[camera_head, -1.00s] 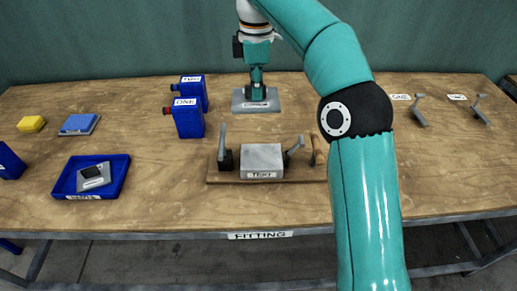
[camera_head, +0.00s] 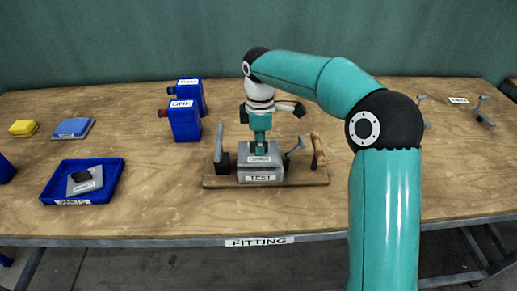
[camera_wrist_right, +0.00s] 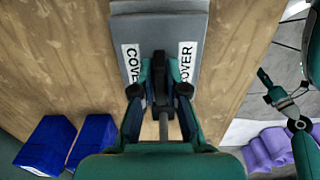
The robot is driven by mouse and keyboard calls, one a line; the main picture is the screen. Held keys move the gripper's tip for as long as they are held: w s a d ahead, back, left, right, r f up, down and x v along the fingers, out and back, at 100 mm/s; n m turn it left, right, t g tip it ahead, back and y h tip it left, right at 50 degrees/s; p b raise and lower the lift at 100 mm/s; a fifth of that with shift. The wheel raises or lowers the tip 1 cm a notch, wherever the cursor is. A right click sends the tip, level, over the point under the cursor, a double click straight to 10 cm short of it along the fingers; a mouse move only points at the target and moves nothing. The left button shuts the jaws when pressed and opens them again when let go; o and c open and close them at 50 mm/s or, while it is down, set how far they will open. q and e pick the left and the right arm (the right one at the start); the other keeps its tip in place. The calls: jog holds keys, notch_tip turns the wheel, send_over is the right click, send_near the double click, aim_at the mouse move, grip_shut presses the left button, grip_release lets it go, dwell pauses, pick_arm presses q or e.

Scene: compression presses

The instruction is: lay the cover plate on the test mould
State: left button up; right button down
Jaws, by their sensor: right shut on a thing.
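The grey test mould (camera_head: 262,174) sits on a wooden board in the middle of the bench, its TEST label facing front. My right gripper (camera_head: 260,148) is over the mould, pointing down and shut on the grey cover plate (camera_head: 262,160). In the right wrist view the fingers (camera_wrist_right: 160,90) grip between the plate's two COVER labels, and the plate (camera_wrist_right: 158,45) reaches away from them. The plate is level with the mould's top; I cannot tell whether it touches or hangs just above. A teal part at the right of the wrist view may be my left gripper; its jaws are unclear.
A grey upright clamp (camera_head: 221,155) stands left of the mould, and a lever (camera_head: 294,150) and a wooden handle (camera_head: 318,151) stand right. Blue bottles (camera_head: 184,121) are behind left. A blue tray (camera_head: 52,193) holds a grey plate with a dark block. The bench front is clear.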

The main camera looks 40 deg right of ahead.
jog(key=shift+f, duration=0.55)
jog(key=c, duration=1.2)
grip_release()
jog(key=shift+f, duration=0.1)
notch_tip(320, 180, up, 12)
jog(key=p, duration=0.2)
